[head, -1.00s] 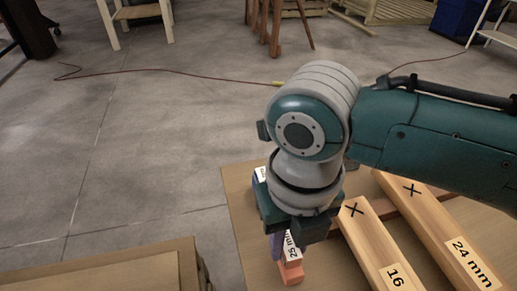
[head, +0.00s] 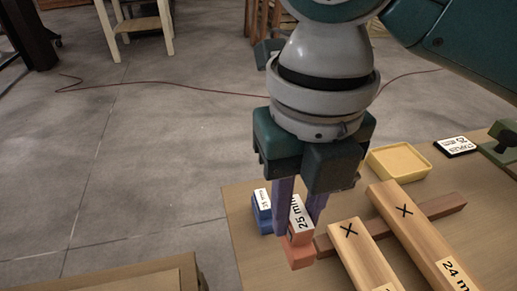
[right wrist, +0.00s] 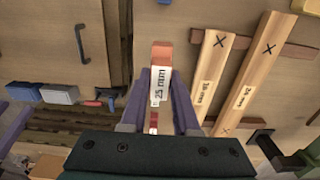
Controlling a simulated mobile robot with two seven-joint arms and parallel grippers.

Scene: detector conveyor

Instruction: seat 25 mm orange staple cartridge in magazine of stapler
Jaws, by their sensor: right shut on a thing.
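In the right wrist view the orange cartridge (right wrist: 161,54) points away between the two fingers of the right gripper (right wrist: 158,105), label facing the camera. A green and black device (head: 503,140), perhaps the stapler, is cut off at the right edge of the head view. Its magazine cannot be made out.
A blue block (head: 263,222) with a white label stands just left of the cartridge. Wooden bars marked with X (head: 405,212) lie across a brown strip (head: 445,206) on the right. A yellow tray (head: 399,160) and a black labelled card (head: 456,146) lie behind them.

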